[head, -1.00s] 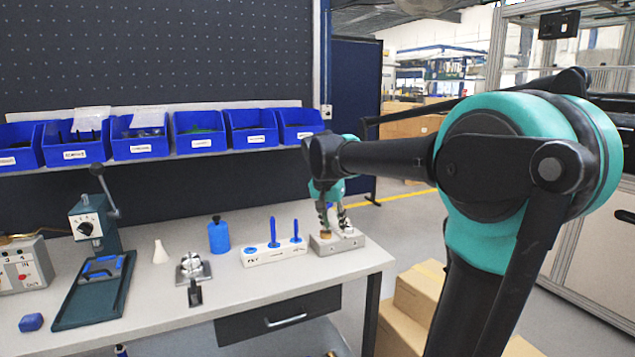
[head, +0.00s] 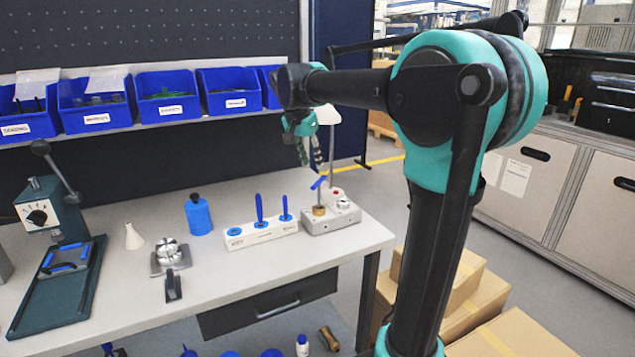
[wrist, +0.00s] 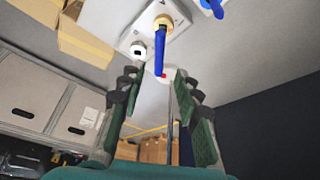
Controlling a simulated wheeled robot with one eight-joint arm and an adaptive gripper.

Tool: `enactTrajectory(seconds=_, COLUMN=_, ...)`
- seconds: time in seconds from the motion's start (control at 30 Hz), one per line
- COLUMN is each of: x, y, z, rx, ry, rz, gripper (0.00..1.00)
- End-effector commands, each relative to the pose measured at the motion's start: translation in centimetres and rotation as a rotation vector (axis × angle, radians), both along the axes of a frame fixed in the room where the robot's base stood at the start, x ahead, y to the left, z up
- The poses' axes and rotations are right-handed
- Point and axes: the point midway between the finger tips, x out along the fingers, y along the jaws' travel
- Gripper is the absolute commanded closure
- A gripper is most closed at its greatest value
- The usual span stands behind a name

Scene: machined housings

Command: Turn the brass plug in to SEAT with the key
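The grey housing (head: 342,217) sits at the right end of the bench. The brass plug (head: 319,211) is on its left part. The key (head: 319,183) has a blue cross handle and stands upright, its shank meeting the plug. In the wrist view the blue handle (wrist: 159,56) points down the picture from the brass plug (wrist: 163,21). SEAT markings cannot be read.
A white rack (head: 262,234) with two upright blue tools is just left of the housing. A blue bottle (head: 198,215), a metal fixture (head: 170,256), a white cone (head: 134,237) and a green press (head: 50,250) stand further left. Blue bins (head: 165,95) line the shelf behind.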

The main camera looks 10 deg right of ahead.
Motion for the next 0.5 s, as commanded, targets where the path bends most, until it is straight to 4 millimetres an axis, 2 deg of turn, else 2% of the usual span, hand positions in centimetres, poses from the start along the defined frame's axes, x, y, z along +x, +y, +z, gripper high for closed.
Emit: enactTrajectory(seconds=0.5, x=2.8, y=-2.4, z=-8.7, rx=0.000, ry=0.000, rz=-0.001, gripper=0.67)
